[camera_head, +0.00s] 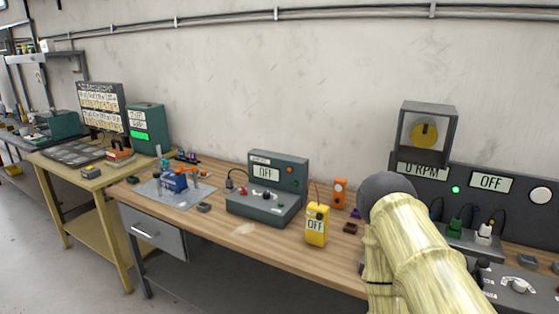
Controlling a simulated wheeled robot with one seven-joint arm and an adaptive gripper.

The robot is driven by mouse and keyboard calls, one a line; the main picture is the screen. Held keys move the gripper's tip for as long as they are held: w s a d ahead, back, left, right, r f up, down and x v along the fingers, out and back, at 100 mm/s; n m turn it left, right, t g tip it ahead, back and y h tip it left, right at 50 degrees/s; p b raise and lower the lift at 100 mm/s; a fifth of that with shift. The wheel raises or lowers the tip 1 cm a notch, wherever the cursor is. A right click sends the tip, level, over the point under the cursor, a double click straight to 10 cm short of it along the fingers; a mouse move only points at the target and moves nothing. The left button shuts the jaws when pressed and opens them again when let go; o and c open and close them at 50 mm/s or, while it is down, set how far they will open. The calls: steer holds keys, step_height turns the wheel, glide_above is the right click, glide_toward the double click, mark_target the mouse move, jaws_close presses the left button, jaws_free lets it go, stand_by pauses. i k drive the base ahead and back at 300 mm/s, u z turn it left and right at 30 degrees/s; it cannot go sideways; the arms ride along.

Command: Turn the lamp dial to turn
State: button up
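A pale knob-like dial (520,286) sits on a grey control panel at the lower right; I cannot tell whether it is the lamp dial. Above it, a dark grey box (518,212) carries displays reading "0 RPM" and "OFF", a lit green light (455,189) and a round white lamp-like disc (541,195). My arm (420,240), pale yellow with a dark grey rounded joint, rises from the lower right and covers part of the bench and panel. My gripper's fingers do not show.
On the wooden bench (272,255) stand a grey-green unit reading "OFF" (265,205), a yellow meter (317,226), an orange device (339,193) and a blue vise-like tool (174,180). Green and white plugs sit below the right box. A yellow bench (90,180) stands further left.

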mark_target(519, 285)
steer(key=z, duration=1.65)
steer(key=k, duration=0.5)
steer(key=z, duration=0.55)
steer(key=i, duration=0.7)
steer(key=u, duration=0.2)
